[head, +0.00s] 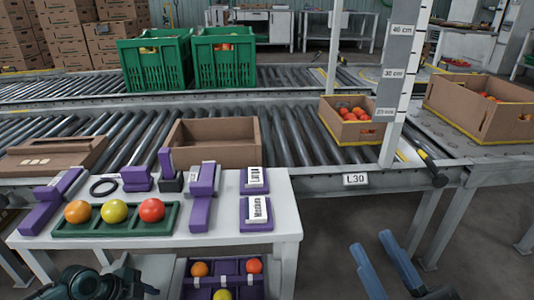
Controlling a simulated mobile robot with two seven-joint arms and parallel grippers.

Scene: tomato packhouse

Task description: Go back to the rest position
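My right gripper (371,242) is at the lower right. Its two blue fingers are spread apart with nothing between them, over the grey floor to the right of the white table (270,215). My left arm shows as a dark part at the bottom left, in front of the table's near edge. A dark piece at its end (127,272) may be the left gripper; its fingers cannot be made out, so its opening is unclear.
The table carries a green tray (100,232) with three tomatoes and several purple parts. Below is a purple divided tray (245,284). Behind run roller conveyors (300,135) with cardboard boxes and green crates (157,66). A grey scale post (400,75) stands right of the table. Bare floor surrounds my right gripper.

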